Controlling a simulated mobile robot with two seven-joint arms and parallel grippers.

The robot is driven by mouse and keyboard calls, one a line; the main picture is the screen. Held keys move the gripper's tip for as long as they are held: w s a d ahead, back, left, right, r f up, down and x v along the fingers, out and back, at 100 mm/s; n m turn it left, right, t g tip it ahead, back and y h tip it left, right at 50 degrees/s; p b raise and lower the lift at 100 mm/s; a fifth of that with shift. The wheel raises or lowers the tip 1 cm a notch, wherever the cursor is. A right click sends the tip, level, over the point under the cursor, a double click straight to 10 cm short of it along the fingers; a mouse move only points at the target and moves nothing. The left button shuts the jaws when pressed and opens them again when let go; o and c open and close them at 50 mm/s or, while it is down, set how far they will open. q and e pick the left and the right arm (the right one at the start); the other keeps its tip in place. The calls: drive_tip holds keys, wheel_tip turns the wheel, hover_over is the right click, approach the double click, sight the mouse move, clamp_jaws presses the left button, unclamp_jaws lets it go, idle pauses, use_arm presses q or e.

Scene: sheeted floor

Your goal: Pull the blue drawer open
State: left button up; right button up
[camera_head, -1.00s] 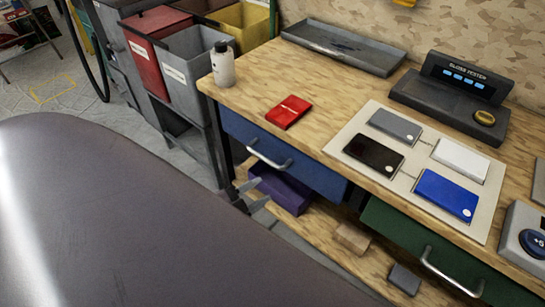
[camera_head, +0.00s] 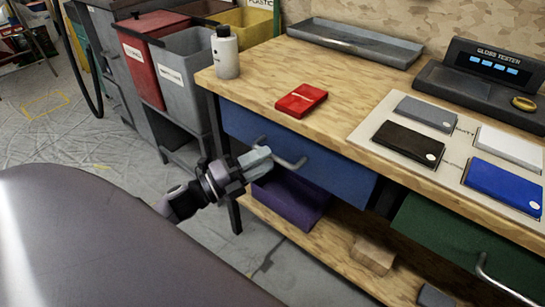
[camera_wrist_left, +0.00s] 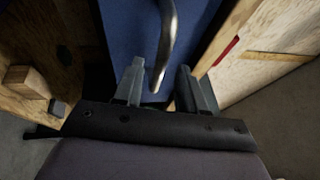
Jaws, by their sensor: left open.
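The blue drawer (camera_head: 329,172) sits under the left part of the wooden workbench and looks shut. Its curved metal handle (camera_head: 291,162) is on its front. My left gripper (camera_head: 258,158) is at the left end of this handle. In the left wrist view the gripper (camera_wrist_left: 162,88) is open, and the end of the handle (camera_wrist_left: 165,45) reaches between its two fingers. I cannot tell whether the fingers touch it. The blue drawer front (camera_wrist_left: 128,35) fills the area behind. My right gripper is not in view.
A green drawer (camera_head: 465,245) is at the right. A purple box (camera_head: 290,201) and a wooden block (camera_head: 373,255) lie on the lower shelf. A white bottle (camera_head: 225,55) and red case (camera_head: 301,100) stand on the benchtop. Grey and red bins are at the left.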

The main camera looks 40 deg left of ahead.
use_arm(q)
drive_tip(key=shift+x, duration=1.6)
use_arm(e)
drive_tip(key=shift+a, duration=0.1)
use_arm(q)
clamp_jaws()
drive_tip(key=shift+s, duration=0.15)
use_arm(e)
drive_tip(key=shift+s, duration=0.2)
